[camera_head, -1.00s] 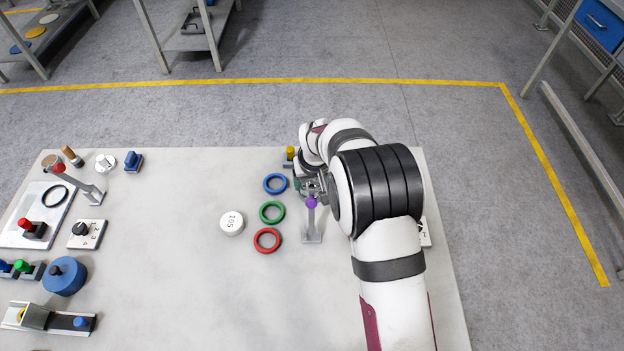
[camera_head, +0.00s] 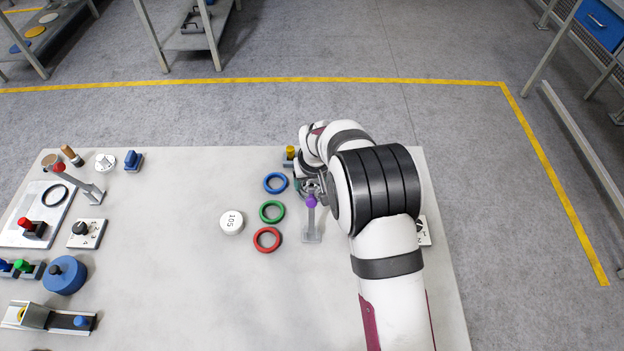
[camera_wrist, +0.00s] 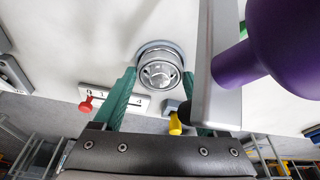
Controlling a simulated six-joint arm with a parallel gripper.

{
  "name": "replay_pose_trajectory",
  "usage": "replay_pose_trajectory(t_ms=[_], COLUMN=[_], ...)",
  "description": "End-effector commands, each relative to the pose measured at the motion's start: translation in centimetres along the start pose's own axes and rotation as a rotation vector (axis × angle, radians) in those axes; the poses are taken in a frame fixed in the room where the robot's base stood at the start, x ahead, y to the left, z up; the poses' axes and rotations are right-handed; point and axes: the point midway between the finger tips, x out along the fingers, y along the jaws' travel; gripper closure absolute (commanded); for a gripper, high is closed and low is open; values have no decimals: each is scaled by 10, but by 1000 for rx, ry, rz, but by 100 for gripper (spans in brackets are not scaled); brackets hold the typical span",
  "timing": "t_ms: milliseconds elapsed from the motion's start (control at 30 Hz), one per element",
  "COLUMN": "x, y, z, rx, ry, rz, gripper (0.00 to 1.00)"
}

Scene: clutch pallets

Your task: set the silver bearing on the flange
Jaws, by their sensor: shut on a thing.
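The silver bearing (camera_wrist: 158,73) is a round metal piece between the two green fingers of my gripper (camera_wrist: 159,80) in the wrist view. My gripper is shut on it. A grey-blue round rim (camera_wrist: 160,45), apparently the flange, shows just behind the bearing, which covers most of it. I cannot tell whether the two touch. In the head view my gripper (camera_head: 312,186) is at the table's back right, and my own arm hides the bearing and the flange.
A lever with a purple knob (camera_head: 311,201) stands close beside my gripper; the knob looms large in the wrist view (camera_wrist: 285,45). A yellow button (camera_head: 290,152) is close by. Blue (camera_head: 276,175), green and red rings and a white disc (camera_head: 231,222) lie to the left.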

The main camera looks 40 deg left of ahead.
Motion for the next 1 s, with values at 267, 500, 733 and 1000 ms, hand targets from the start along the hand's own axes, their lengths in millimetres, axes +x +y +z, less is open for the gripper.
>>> replay_pose_trajectory(t_ms=[267,500,733,1000], x=[5,5,-9,-40], y=[0,0,0,0], z=[1,1,0,1], rx=[1,1,0,1], ry=[0,0,2,1], rz=[0,0,0,0], gripper=[22,14,14,14])
